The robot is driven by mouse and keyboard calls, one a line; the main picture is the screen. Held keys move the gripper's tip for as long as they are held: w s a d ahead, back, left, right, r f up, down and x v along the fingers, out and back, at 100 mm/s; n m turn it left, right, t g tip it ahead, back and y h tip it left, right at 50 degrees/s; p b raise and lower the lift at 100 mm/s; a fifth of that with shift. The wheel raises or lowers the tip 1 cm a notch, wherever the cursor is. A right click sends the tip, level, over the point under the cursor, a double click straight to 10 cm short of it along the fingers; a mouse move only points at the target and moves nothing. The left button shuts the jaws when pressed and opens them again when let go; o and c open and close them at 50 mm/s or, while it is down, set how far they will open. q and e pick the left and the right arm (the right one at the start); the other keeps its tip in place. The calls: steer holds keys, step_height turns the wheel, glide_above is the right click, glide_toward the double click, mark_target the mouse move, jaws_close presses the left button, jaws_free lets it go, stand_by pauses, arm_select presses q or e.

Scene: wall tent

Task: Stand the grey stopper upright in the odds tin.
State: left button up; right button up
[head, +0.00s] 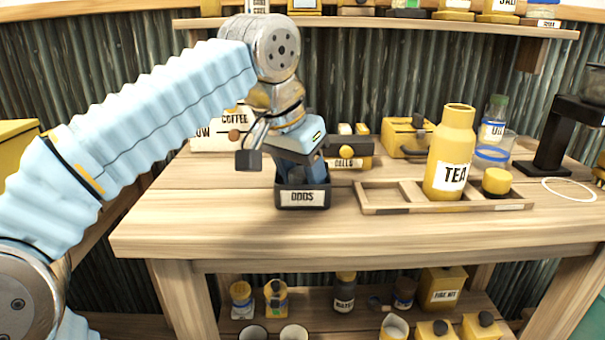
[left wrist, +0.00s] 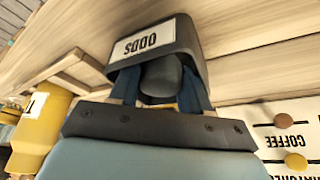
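The odds tin (head: 302,205), a dark open box with a white ODDS label, stands on the bench near its front edge. It also shows, upside down, in the left wrist view (left wrist: 188,42). My left gripper (head: 301,178) points down into the tin. In the left wrist view its two blue fingers (left wrist: 160,88) sit on either side of the rounded grey stopper (left wrist: 160,74) and appear to touch it. The stopper is at the tin's opening, partly inside; its lower end is hidden. In the head view the gripper hides the stopper.
A wooden tray (head: 375,208) with a yellow TEA bottle (head: 452,150) and a small yellow jar (head: 496,182) lies right of the tin. A CELLS box (head: 350,155) is close behind it. A coffee board (head: 212,135) stands back left. The bench front left is clear.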

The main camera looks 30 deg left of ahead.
arm_select(q)
steer(key=shift+s+r, duration=0.1)
steer(key=shift+r, duration=0.4)
steer(key=p+v, duration=0.3)
steer(key=v, duration=0.8)
steer(key=shift+p, duration=0.4)
